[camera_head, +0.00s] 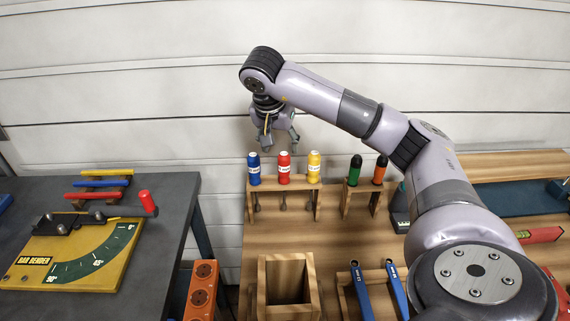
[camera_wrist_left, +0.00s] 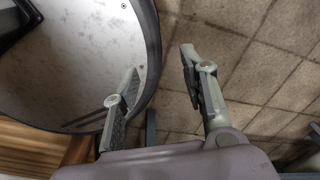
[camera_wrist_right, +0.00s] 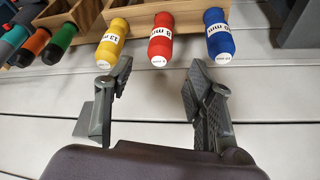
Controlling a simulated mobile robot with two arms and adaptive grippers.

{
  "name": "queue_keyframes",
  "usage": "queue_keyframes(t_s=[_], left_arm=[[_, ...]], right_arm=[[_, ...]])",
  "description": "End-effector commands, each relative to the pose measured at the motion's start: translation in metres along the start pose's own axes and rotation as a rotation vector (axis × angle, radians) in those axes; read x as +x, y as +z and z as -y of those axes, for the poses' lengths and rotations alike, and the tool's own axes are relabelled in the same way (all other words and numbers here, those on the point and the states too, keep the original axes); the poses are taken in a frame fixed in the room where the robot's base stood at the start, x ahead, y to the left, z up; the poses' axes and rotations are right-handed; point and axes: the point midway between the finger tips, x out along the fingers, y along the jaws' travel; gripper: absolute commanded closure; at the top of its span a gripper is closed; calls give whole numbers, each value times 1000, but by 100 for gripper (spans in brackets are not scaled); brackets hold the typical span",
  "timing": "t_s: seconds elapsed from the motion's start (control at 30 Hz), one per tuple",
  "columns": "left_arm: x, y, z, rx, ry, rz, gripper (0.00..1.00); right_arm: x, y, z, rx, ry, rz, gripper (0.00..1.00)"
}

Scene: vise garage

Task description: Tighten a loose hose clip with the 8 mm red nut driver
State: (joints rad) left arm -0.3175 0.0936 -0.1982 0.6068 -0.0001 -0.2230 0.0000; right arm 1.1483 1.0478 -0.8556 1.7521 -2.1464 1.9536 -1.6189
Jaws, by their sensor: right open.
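The red nut driver (camera_head: 284,168) stands upright in a wooden rack (camera_head: 262,190), between a blue driver (camera_head: 254,168) and a yellow driver (camera_head: 314,167). My right gripper (camera_head: 279,144) is open and empty above and behind the rack. In the right wrist view, the red driver (camera_wrist_right: 161,40) shows beyond and between the open fingertips (camera_wrist_right: 158,75), apart from them. The yellow driver (camera_wrist_right: 113,40) is left of it and the blue driver (camera_wrist_right: 218,38) right. My left gripper (camera_wrist_left: 158,70) is open and empty over the tiled floor. I see no hose clip.
Green and orange handled tools (camera_head: 354,170) stand in a second rack to the right. An open wooden box (camera_head: 262,290) and blue-handled tools (camera_head: 361,290) are in front. A bar bender (camera_head: 75,250) lies on the dark table at left.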

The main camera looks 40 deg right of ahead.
Motion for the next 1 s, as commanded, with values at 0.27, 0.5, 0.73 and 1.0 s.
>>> queue_keyframes(t_s=[0.27, 0.5, 0.73, 1.0], left_arm=[[-12, -40, -12, -8, 14, -59, 60], [-17, -34, -12, -6, 14, -49, 60], [-19, -23, -9, -4, 12, -32, 60], [-18, -22, -8, -3, 10, -31, 60]], right_arm=[[55, 0, -2, 0, 6, 2, 50], [93, 0, 0, 1, 2, 3, 50], [109, 0, 0, 0, 0, 0, 50], [110, 0, 0, 0, -1, 0, 50]])
